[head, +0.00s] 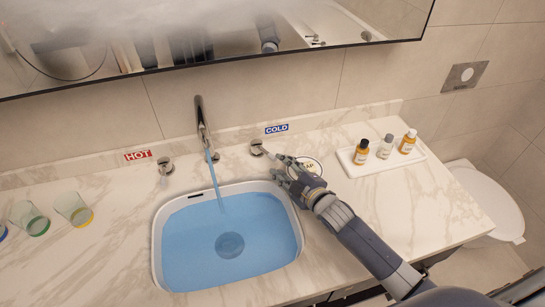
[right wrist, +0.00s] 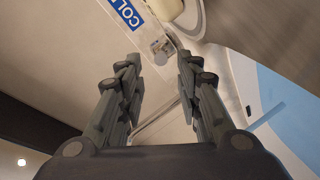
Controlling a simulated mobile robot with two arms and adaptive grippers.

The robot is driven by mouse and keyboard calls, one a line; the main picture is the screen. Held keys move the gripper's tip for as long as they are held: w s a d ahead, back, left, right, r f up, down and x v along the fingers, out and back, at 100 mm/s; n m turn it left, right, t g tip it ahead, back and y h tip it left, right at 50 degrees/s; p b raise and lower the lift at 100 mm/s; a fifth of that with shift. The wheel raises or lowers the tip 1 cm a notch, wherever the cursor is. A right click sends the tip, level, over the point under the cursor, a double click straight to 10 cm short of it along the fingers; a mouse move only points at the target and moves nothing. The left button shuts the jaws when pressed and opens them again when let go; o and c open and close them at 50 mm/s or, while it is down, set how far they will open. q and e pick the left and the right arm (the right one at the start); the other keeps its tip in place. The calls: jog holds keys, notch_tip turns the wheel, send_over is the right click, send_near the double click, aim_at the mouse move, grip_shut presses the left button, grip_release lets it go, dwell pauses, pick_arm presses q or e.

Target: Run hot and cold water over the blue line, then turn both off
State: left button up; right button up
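The sink (head: 296,215) holds blue-tinted water (head: 190,245). A stream runs into it from the tall metal faucet (head: 200,115). I cannot make out a separate blue line. The hot knob (head: 166,167), by the red HOT sign (head: 138,155), is left of the faucet with nothing near it. The cold knob (head: 256,147), by the blue COLD sign (head: 276,129), is to the right. My right gripper (head: 276,167) is just right of the cold knob. In the right wrist view its fingers (right wrist: 157,66) are spread, with the cold knob (right wrist: 162,48) just beyond the tips. My left gripper is out of view.
A white tray (head: 418,155) with several small bottles stands right of my right arm. Glasses (head: 72,208) stand at the left. A toilet (head: 490,195) is at the far right. A mirror hangs above the counter.

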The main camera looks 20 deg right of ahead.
aim_at(273, 156)
jog(key=x, duration=0.6)
jog(key=shift+w+a+f, duration=0.15)
jog(key=shift+w+f, duration=0.05)
jog(key=shift+w, duration=0.1)
grip_shut()
